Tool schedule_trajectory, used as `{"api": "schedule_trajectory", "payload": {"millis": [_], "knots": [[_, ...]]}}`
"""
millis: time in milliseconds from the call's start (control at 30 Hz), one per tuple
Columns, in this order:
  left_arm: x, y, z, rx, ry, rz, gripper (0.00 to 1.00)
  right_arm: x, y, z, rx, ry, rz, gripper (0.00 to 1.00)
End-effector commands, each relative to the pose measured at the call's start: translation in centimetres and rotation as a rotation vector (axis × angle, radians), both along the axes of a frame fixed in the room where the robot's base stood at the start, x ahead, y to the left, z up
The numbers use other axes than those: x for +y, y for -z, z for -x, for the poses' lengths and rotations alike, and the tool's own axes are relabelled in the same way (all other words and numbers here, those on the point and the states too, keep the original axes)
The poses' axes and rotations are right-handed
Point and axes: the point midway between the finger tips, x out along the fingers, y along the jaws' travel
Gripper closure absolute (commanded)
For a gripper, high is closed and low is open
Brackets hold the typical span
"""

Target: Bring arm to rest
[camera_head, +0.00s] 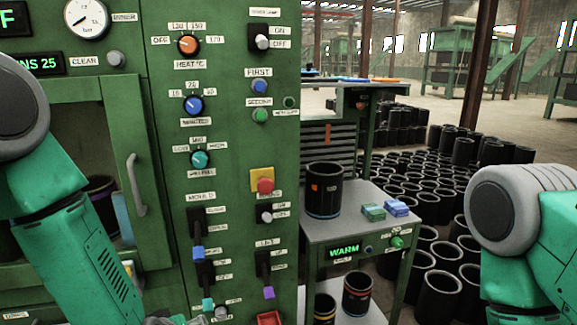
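My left arm, green with a grey joint, comes in along the left edge and reaches down to the bottom, in front of the machine. My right arm, also green with a grey joint, is at the right edge, in front of the floor with black sleeves. Neither gripper's fingers can be made out in the head view. A black rubber sleeve (324,190) with an orange mark and a blue band stands upright on the small grey-topped table (345,226).
The green machine panel (232,150) with knobs, switches and a red button (265,185) fills the left and middle. A door handle (136,183) sticks out. Green and blue blocks (385,210) lie beside the sleeve. Several black sleeves (440,290) crowd the floor at right.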

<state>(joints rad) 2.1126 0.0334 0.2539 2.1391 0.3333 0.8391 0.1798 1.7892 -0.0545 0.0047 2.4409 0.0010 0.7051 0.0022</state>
Motion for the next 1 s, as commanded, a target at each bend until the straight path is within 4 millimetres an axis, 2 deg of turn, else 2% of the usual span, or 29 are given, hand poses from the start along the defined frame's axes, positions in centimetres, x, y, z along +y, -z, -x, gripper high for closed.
{"api": "schedule_trajectory", "payload": {"millis": [33, 100, 167, 200, 300, 400, 500, 600, 667, 1000], "knots": [[0.7, 3.2, 3.2, 0.082, 0.052, -0.040, 0.44, 0.0, 0.4, 0.0, 0.000, 0.000, 0.000, 0.60], [1.6, 6.5, 7.4, 0.184, 0.128, -0.087, 0.44, 0.0, 0.7, 0.0, 0.000, 0.000, 0.000, 0.60], [2.4, 8.9, 11.2, 0.274, 0.195, -0.124, 0.44, 0.0, 0.9, 0.0, 0.000, 0.000, 0.000, 0.60], [3.0, 10.3, 13.8, 0.335, 0.240, -0.144, 0.44, 0.0, 1.1, 0.0, 0.000, 0.000, 0.000, 0.60], [4.4, 12.9, 19.9, 0.474, 0.342, -0.184, 0.44, 0.0, 1.4, 0.0, 0.000, 0.000, 0.000, 0.60], [5.5, 14.2, 24.9, 0.587, 0.427, -0.208, 0.44, 0.0, 1.7, 0.0, 0.000, 0.000, 0.000, 0.60], [6.3, 14.8, 28.2, 0.662, 0.484, -0.219, 0.44, 0.0, 1.9, 0.0, 0.000, 0.000, 0.000, 0.60], [6.7, 14.9, 29.9, 0.700, 0.513, -0.223, 0.44, 0.0, 1.9, 0.0, 0.000, 0.000, 0.000, 0.60], [6.8, 14.9, 30.2, 0.708, 0.520, -0.224, 0.44, 0.0, 1.9, 0.0, 0.000, 0.000, 0.000, 0.60], [6.8, 14.9, 30.2, 0.707, 0.519, -0.224, 0.44, 0.0, 1.9, 0.0, 0.000, 0.000, 0.000, 0.60]]}}
